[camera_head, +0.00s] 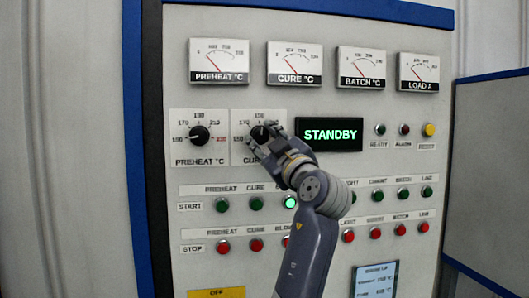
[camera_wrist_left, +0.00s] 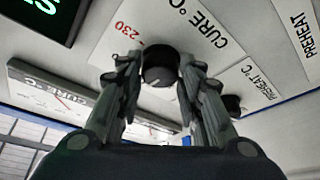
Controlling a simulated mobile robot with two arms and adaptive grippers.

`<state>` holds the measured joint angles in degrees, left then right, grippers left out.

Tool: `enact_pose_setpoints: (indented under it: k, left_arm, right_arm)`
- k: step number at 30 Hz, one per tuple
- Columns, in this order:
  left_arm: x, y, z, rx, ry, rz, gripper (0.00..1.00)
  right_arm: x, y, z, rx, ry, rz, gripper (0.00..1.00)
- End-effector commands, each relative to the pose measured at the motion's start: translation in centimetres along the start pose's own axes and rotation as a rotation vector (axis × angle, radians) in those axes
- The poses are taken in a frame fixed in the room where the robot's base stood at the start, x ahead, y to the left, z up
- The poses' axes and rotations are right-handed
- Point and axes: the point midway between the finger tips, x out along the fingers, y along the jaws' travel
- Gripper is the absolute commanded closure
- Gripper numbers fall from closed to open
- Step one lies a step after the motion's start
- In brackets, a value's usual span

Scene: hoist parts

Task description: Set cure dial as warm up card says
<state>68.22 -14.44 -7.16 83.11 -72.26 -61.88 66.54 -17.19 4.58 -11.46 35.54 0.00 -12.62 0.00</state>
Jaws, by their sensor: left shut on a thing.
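The cure dial (camera_head: 260,131) is a black knob on a white plate, right of the preheat dial (camera_head: 199,136). My left gripper (camera_head: 258,139) is at the cure dial and partly covers it and its scale. In the left wrist view the cure dial (camera_wrist_left: 160,66) sits between the two fingers of my left gripper (camera_wrist_left: 158,72), which are shut on it. The red 230 mark shows beside it. The warm up card (camera_head: 376,279) is a pale blue sheet at the lower right, cut off below; its small text is hard to read. My right gripper is out of view.
Meters line the top of the panel, including the cure meter (camera_head: 294,65). A display (camera_head: 328,134) reads STANDBY. Green start buttons (camera_head: 222,205) and red stop buttons (camera_head: 223,247) run in rows below; one green button (camera_head: 290,202) is lit. My left arm crosses these rows.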

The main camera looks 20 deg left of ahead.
Motion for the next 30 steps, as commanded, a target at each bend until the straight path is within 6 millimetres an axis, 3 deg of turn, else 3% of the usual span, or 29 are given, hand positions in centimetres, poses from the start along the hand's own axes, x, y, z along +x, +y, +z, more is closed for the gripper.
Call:
enact_pose_setpoints:
  k: [23,24,25,26,30]
  left_arm:
    - [0.05,0.12,-0.11,-0.091,0.001,-0.037,0.9]
    - [0.05,0.12,-0.11,-0.091,0.001,-0.037,0.57]
    - [0.04,0.12,-0.11,-0.091,0.001,-0.037,0.5]
    - [0.05,0.12,-0.11,-0.091,0.001,-0.037,0.46]
    - [0.04,0.11,-0.08,-0.09,0.001,-0.037,0.46]
  right_arm:
    - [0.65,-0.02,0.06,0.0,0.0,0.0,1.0]
    - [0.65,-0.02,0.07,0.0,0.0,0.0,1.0]
    - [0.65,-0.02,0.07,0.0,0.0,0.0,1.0]
    - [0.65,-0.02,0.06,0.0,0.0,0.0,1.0]
    - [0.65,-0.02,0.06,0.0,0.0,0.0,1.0]
